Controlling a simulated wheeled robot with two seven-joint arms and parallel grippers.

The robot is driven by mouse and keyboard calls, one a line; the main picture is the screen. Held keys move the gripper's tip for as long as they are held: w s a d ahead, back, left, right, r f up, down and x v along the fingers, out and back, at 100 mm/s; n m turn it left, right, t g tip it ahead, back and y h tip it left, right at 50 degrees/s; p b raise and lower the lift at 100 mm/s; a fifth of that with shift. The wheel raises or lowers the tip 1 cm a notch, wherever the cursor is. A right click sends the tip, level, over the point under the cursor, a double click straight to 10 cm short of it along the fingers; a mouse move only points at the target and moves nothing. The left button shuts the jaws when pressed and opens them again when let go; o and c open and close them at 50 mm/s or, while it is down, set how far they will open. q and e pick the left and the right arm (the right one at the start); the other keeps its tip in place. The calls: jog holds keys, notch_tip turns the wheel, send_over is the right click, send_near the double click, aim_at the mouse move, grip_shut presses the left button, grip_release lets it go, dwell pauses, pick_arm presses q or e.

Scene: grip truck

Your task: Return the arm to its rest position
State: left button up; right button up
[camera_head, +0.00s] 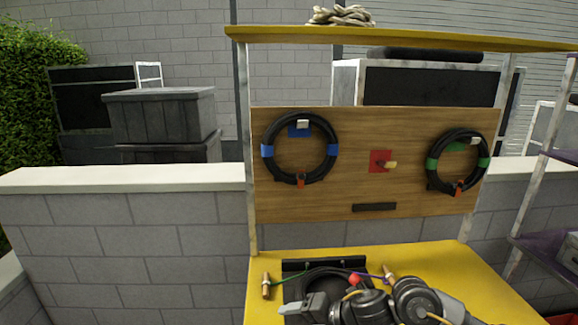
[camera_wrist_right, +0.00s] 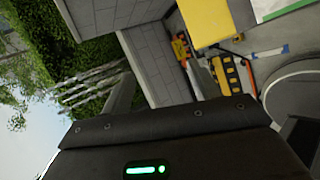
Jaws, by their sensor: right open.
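My right arm comes in low from the right in the head view, with dark rounded joints over the yellow table (camera_head: 440,265). Its gripper (camera_head: 285,309) points left, open, in front of a black cable coil (camera_head: 318,272). I see nothing held between its fingers. The right wrist view shows a dark housing with a green light across the bottom; the fingers do not show there. My left gripper is in neither view.
A wooden board (camera_head: 345,165) behind the table carries two black cable coils, one with blue bands (camera_head: 266,151) and one with green bands (camera_head: 432,165). Small pegs (camera_head: 266,285) stand on the table. A yellow shelf (camera_head: 390,37) hangs above. A grey block wall (camera_head: 120,230) stands left.

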jog(key=s+d+f+m+g+h, duration=0.1)
jog(key=s+d+f+m+h, duration=0.55)
jog(key=s+d+m, duration=0.65)
jog(key=s+d+f+m+h, duration=0.3)
jog(key=s+d+f+m, duration=0.65)
jog(key=s+m, duration=0.75)
notch_tip(320, 180, down, 35)
jog(key=g+b, duration=0.2)
jog(key=b, duration=0.8)
jog(key=s+d+f+b, duration=0.2)
jog(key=s+f+b, duration=0.2)
jog(key=s+f, duration=0.4)
jog(key=s+d+f+b, duration=0.2)
jog(key=s+f+b, duration=0.2)
jog(key=s+f, duration=0.5)
notch_tip(320, 180, down, 8)
jog(key=shift+d+f+n+g+b, duration=0.1)
jog(key=shift+d+n+g+b, duration=0.05)
jog(key=shift+n+g+b, duration=0.2)
